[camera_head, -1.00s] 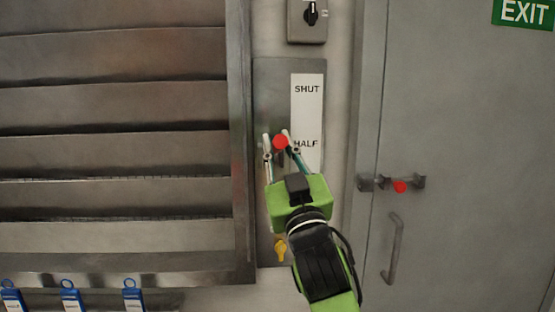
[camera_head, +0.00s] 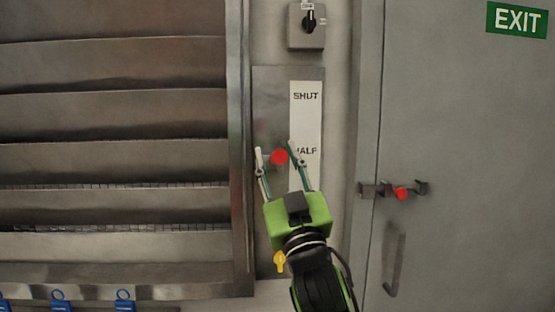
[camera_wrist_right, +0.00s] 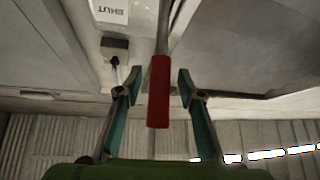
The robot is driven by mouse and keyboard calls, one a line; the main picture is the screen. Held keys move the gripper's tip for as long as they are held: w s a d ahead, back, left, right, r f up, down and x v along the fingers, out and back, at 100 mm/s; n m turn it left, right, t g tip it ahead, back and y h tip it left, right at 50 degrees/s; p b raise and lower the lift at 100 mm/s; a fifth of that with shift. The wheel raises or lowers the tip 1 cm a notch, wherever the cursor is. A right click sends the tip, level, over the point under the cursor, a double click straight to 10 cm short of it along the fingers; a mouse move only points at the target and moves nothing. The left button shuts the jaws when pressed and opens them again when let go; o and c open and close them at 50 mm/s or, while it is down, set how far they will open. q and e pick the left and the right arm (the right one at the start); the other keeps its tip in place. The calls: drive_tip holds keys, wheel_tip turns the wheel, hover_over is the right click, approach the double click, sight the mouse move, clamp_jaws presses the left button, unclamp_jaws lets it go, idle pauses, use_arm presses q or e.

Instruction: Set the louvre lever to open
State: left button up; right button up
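The louvre lever has a red grip (camera_head: 279,156) and stands in front of a metal plate (camera_head: 270,100) with a white label strip (camera_head: 305,120). The strip reads SHUT above and HALF lower down; the red grip is about level with HALF, slightly below it. My right gripper (camera_head: 275,148) has one finger on each side of the grip. In the right wrist view, the red grip (camera_wrist_right: 158,92) hangs between the spread fingers (camera_wrist_right: 156,85), with a gap on both sides. The lower part of the strip is hidden behind my right gripper. My left gripper is not in view.
Louvre slats (camera_head: 110,115) fill the left. A switch box (camera_head: 306,25) is above the plate. A yellow key-like piece (camera_head: 280,261) is below. A grey door (camera_head: 460,150) with a red-knobbed latch (camera_head: 401,193) and handle (camera_head: 394,258) is at right. Blue tags (camera_head: 124,300) line the lower left.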

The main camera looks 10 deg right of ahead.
drive_tip(key=shift+s+f, duration=0.1)
drive_tip(key=v, duration=1.1)
drive_tip(key=shift+s+f, duration=0.15)
drive_tip(key=shift+s, duration=0.2)
drive_tip(key=shift+c, duration=0.4)
